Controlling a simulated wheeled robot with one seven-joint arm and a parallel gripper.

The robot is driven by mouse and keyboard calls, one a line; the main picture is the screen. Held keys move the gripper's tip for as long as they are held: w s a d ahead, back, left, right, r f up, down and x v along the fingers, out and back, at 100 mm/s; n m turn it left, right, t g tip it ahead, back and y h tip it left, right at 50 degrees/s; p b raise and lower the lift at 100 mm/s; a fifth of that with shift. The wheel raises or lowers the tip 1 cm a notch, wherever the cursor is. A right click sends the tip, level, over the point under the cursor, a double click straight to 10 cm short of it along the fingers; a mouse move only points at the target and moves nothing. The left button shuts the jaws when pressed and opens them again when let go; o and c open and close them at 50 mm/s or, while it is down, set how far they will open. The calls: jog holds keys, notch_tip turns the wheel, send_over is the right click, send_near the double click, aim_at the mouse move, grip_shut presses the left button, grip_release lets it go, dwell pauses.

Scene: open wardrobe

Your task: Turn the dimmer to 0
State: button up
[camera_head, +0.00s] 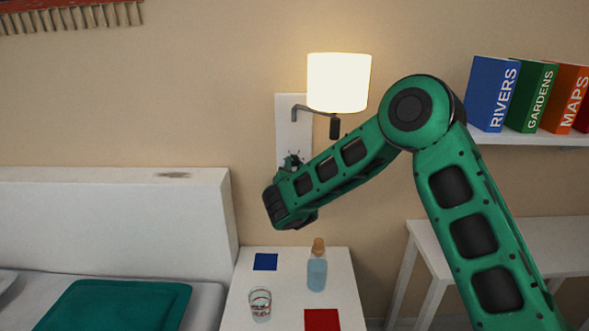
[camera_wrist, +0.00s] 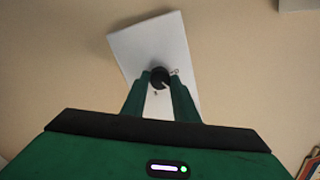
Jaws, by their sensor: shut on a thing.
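The dimmer is a small black round knob (camera_wrist: 160,77) on a white wall plate (camera_wrist: 150,45) in the wrist view. A light pointer line shows on the knob, and small marks stand beside it on the plate, too small to read surely. My gripper (camera_wrist: 160,84) is shut on the knob, one green finger on each side. In the head view my gripper (camera_head: 291,163) is at the lower part of the white plate (camera_head: 293,120), and my arm hides the knob. The wall lamp (camera_head: 339,82) above is lit, its shade bright.
A bedside table (camera_head: 237,300) below holds a glass (camera_head: 260,304), a corked bottle (camera_head: 317,270), a blue square (camera_head: 265,262) and a red square (camera_head: 321,320). The bed headboard (camera_head: 110,215) is at left. A shelf (camera_head: 530,138) with books is at right.

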jog(key=shift+n, duration=0.3)
jog(key=n, duration=0.5)
jog(key=shift+s, duration=0.1)
jog(key=n, duration=0.5)
jog(key=shift+f+n+g+h, duration=0.1)
jog(key=shift+n+g+h, duration=0.2)
jog(key=shift+n+g, duration=0.1)
jog(key=o, duration=1.1)
jog(key=shift+c, duration=0.2)
jog(key=s, duration=1)
jog(key=shift+s+d+r, duration=0.15)
jog(key=shift+s+r, duration=0.15)
jog(key=shift+r, duration=0.05)
